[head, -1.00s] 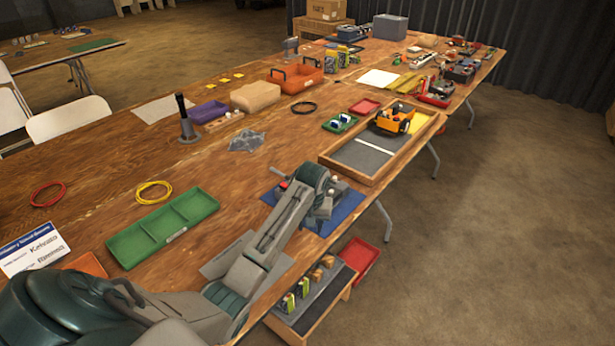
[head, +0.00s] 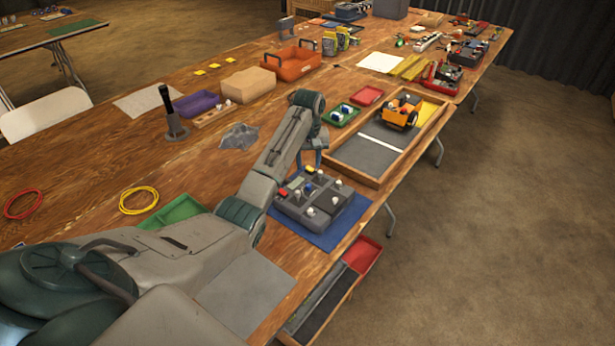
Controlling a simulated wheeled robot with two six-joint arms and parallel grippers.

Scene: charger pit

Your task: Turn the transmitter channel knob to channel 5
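The transmitter (head: 291,208) is a dark grey box on a blue mat (head: 343,228) near the table's right edge. Its top carries several white-capped knobs, a red part, a blue part and a small pale panel. Which knob is the channel knob and where it points are too small to tell. My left gripper (head: 309,160) hangs just behind the transmitter's far edge, pointing down. Its two fingers look apart with nothing between them. I cannot tell whether they touch the transmitter. My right gripper is not in view.
A wooden-framed pit (head: 372,150) with an orange vehicle (head: 402,113) lies behind the transmitter. A green tray (head: 180,212) is partly hidden by my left arm. A dark upright handle (head: 171,115) stands at left. A grey sheet (head: 245,288) lies in front.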

